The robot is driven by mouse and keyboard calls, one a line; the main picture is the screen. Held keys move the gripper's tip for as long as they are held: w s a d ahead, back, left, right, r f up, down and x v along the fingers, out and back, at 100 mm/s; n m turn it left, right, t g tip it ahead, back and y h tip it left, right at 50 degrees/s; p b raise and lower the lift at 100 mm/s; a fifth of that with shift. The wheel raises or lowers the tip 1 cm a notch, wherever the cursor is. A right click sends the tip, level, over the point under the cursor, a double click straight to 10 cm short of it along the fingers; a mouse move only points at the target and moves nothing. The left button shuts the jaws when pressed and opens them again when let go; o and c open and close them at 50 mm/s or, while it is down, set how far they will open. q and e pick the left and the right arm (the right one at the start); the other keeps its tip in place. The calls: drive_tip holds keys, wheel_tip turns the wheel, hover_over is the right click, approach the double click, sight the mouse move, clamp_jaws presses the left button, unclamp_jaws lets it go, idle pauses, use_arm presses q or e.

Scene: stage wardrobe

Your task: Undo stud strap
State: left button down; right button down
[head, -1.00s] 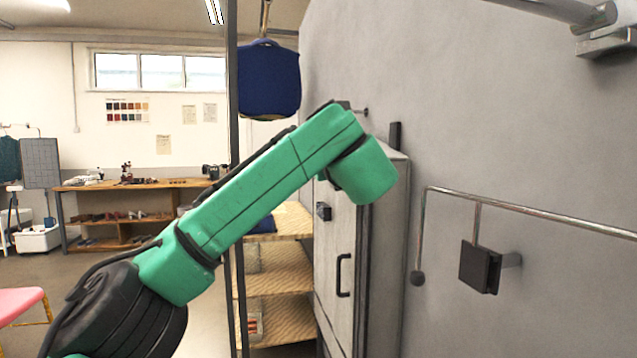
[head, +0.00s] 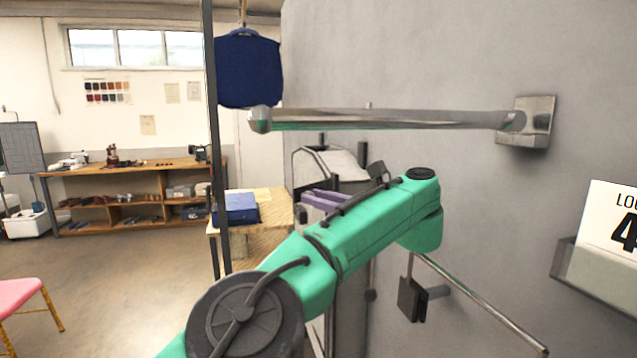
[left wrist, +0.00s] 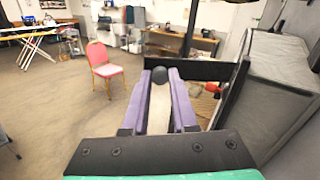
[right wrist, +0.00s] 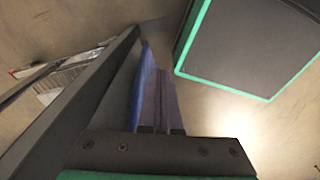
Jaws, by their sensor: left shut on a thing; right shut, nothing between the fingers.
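My left gripper (head: 318,200), with purple fingers, is beside the top of the grey cabinet (head: 345,165) in the head view. In the left wrist view its fingers (left wrist: 160,78) close around a dark round knob (left wrist: 159,75) at their tips. A pale strip shows between the fingers; I cannot tell whether it is strap or floor. No strap can be told for certain.
A thick metal bar (head: 390,118) juts from the wall above my left arm. A thin rail (head: 480,300) and a black plate (head: 412,298) sit below it. A numbered sign (head: 615,222) is at right.

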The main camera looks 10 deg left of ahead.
use_arm(q)
drive_tip(key=shift+d+f, duration=0.1)
drive_tip(key=shift+f, duration=0.1)
idle(0.3)
drive_tip(key=c, duration=0.7)
unclamp_jaws()
drive_tip(key=shift+w, duration=0.1)
